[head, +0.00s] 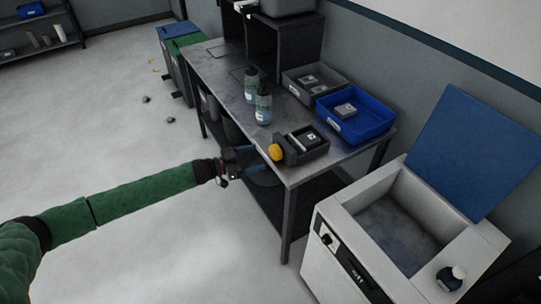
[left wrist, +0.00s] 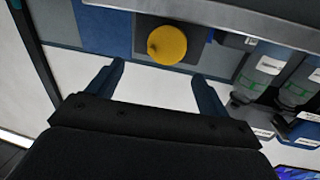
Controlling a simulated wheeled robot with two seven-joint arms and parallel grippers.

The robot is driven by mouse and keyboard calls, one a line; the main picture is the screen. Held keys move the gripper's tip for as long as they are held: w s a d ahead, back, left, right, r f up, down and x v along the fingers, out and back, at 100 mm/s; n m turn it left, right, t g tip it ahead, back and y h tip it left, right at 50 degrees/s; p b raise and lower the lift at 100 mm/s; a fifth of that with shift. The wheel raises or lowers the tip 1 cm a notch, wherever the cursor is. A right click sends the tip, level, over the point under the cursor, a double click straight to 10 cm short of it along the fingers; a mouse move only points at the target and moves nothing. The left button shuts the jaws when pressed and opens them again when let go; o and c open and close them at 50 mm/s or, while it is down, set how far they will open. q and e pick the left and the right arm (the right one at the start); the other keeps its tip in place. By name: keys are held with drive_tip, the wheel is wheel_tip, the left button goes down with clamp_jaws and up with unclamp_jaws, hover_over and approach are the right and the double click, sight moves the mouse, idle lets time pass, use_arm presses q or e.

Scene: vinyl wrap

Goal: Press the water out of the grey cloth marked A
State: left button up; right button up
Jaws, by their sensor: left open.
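A dark press-like box (head: 294,155) with a round yellow knob (head: 276,152) on its near end sits at the table's front edge. A dark grey piece with a white label (head: 309,138) lies in it. Other grey folded pieces with labels lie in the grey tray (head: 310,80) and the blue tray (head: 345,110). The letters are too small to read, so I cannot tell which is A. My left gripper (head: 257,158) is open and empty, just short of the knob. In the left wrist view the yellow knob (left wrist: 166,45) is beyond and between its fingertips (left wrist: 160,74).
Two bottles (head: 264,104) (head: 251,84) stand on the metal table (head: 218,74). The floor left of the table is mostly clear.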

sight(272, 154)
use_arm(q)
drive_tip(key=w+d+n+p, duration=0.1)
drive_tip(key=w+d+f+n+t, duration=0.1)
drive_tip(key=d, duration=0.1)
drive_tip(key=w+d+n+p, duration=0.1)
drive_tip(key=n, duration=0.1)
drive_tip(key=shift+d+f+t+y+p, duration=0.25)
drive_tip(key=shift+d+t+y+p, duration=0.05)
drive_tip(key=shift+t+p, duration=0.1)
drive_tip(key=shift+x, duration=0.9)
use_arm(e)
drive_tip(key=shift+s+d+f, duration=0.35)
drive_tip(key=shift+d+f, duration=0.05)
drive_tip(key=shift+f, duration=0.4)
drive_tip(key=shift+s+d+f, duration=0.35)
drive_tip(key=shift+d+f, duration=0.05)
drive_tip(key=shift+f, duration=0.45)
drive_tip(key=shift+s+d+f, duration=0.35)
drive_tip(key=shift+d+f, duration=0.05)
drive_tip(key=shift+f, duration=0.4)
use_arm(q)
drive_tip(key=shift+f, duration=0.15)
drive_tip(key=c, duration=1)
use_arm(e)
drive_tip(key=shift+d, duration=0.15)
